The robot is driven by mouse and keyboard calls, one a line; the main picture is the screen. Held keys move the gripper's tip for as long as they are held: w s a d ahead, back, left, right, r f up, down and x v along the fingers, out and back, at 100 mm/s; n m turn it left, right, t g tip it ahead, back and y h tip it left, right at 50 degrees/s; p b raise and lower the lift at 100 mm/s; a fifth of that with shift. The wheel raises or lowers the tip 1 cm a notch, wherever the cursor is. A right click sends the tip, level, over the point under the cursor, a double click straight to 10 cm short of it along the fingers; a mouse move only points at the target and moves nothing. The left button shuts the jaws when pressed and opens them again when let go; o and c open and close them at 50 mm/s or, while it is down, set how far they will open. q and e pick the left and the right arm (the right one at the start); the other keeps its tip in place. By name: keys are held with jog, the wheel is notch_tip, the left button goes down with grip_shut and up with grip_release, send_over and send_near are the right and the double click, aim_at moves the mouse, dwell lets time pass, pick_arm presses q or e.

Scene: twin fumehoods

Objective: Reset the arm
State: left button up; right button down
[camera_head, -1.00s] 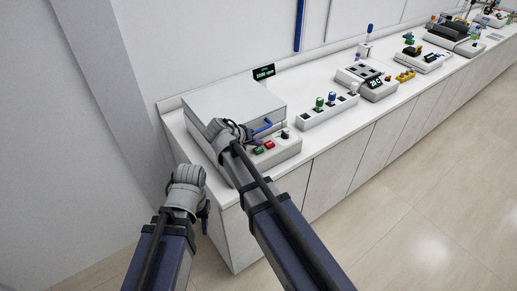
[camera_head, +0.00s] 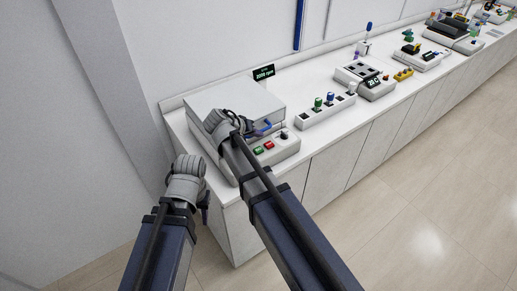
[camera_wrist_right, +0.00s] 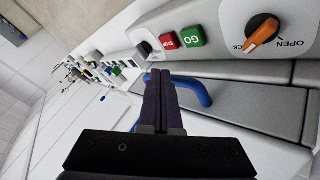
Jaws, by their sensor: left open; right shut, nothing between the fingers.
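My right gripper (camera_wrist_right: 160,78) is shut and empty in the wrist view, with its dark fingers together close to the blue handle (camera_wrist_right: 203,92) of the grey centrifuge-like machine (camera_head: 228,96). I cannot tell whether they touch the handle. In the head view my right wrist covers the machine's front left part, and its fingers are mostly hidden. My left gripper (camera_head: 206,211) hangs off the counter's left end, low and apart from everything. Its jaws are open, though its fingers are small and seen mostly from the side.
The machine's panel has a green GO button (camera_wrist_right: 192,37), a red STOP button (camera_wrist_right: 168,41) and an orange knob (camera_wrist_right: 262,33). A rack (camera_head: 327,110) with coloured-cap tubes stands to its right, then a heater-like block (camera_head: 365,80). The floor in front is clear.

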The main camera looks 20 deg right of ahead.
dwell(0.4)
jog(key=s+a+f+n+g+y, duration=0.1)
jog(key=s+a+f+n+y, duration=0.1)
jog(key=s+a, duration=0.2)
jog(key=s+a+f+n+g+y+b, duration=0.1)
jog(key=s+a+f+n+g+y, duration=0.1)
jog(key=s, duration=0.9)
jog(key=s+a+f+n+g+y, duration=0.2)
jog(key=s+a+f, duration=0.1)
jog(key=s+a, duration=0.3)
jog(key=shift+s+a+f+y, duration=0.2)
jog(key=shift+s+f+y, duration=0.15)
jog(key=shift+s, duration=0.8)
